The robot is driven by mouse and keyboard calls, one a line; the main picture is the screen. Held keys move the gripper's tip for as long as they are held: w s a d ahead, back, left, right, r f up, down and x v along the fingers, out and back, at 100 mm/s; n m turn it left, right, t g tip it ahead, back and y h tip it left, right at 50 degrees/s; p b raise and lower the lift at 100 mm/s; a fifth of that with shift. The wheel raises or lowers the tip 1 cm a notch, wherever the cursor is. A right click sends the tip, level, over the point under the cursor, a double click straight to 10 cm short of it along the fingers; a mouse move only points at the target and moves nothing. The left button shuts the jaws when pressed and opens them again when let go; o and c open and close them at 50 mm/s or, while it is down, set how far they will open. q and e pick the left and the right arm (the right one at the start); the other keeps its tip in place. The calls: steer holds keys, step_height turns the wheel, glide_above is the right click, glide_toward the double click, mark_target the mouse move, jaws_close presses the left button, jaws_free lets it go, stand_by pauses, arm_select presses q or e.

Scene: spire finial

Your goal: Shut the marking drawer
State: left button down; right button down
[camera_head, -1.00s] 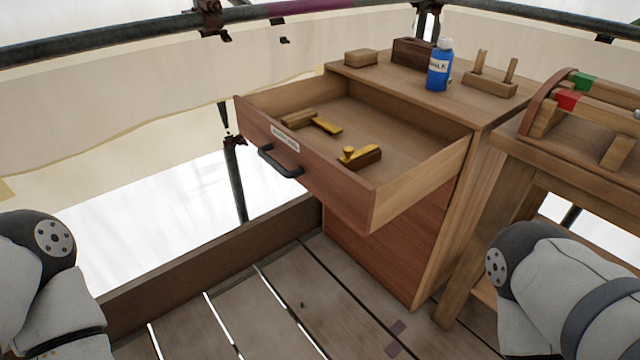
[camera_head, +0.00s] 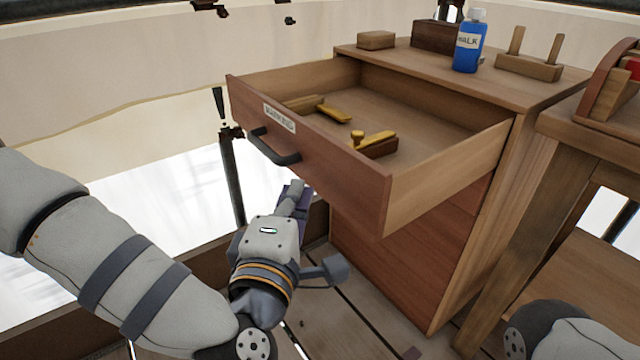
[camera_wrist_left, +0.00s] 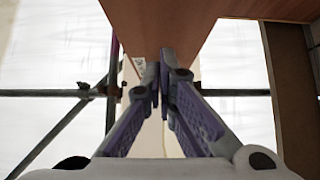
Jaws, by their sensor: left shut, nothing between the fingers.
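The marking drawer (camera_head: 330,170) is pulled well out of the wooden cabinet (camera_head: 410,250), with a label and a dark bar handle (camera_head: 273,147) on its front. Several wooden and yellow tools lie inside it. My left gripper (camera_head: 298,190) is below and in front of the drawer front, under the handle, and looks apart from it. In the left wrist view its two purple-grey fingers (camera_wrist_left: 160,70) are shut with nothing between them. The drawer's underside (camera_wrist_left: 160,20) shows above the fingertips there. My right gripper is not in view.
A blue chalk bottle (camera_head: 469,42), wooden blocks (camera_head: 376,40) and a peg stand (camera_head: 528,66) are on the cabinet top. A wooden bench (camera_head: 570,125) stands close on the right. Scaffold poles and a low board lie beyond the plank floor.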

mark_target(327, 163)
arm_select(q)
steer(key=w+d, duration=0.3)
steer(key=shift+w+d, duration=0.2)
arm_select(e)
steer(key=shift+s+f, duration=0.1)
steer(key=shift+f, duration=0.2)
arm_select(q)
steer(key=shift+d, duration=0.15)
